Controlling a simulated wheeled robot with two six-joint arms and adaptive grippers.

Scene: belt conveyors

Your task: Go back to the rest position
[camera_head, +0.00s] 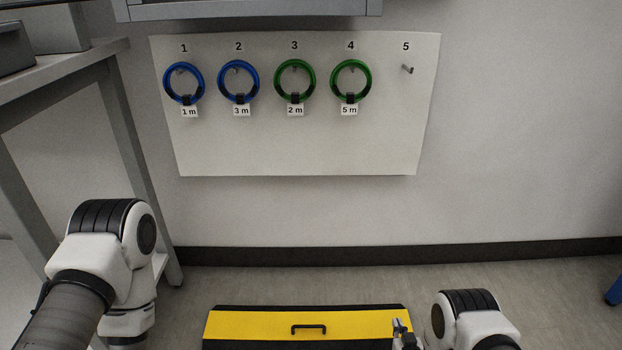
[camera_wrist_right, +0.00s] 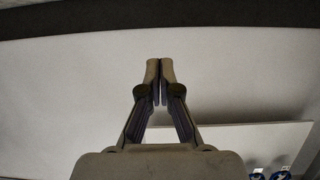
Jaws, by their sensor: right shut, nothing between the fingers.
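My right gripper (camera_head: 399,325) is at the bottom of the head view, in front of the right part of a yellow-topped box. In the right wrist view my right gripper (camera_wrist_right: 160,70) has its fingertips together and holds nothing. My left arm shows at the left of the head view, but its gripper is not visible. The white wall board has numbered pegs. Two blue cable coils hang at peg 1 (camera_head: 183,83) and peg 2 (camera_head: 238,82). Two green coils hang at peg 3 (camera_head: 295,82) and peg 4 (camera_head: 350,82). Peg 5 (camera_head: 407,69) is bare.
The yellow-topped box (camera_head: 260,325) with a black handle lies at the bottom centre. A grey table frame (camera_head: 125,130) stands at the left, close to my left arm. A grey shelf edge (camera_head: 250,10) is above the board. The floor between wall and box is clear.

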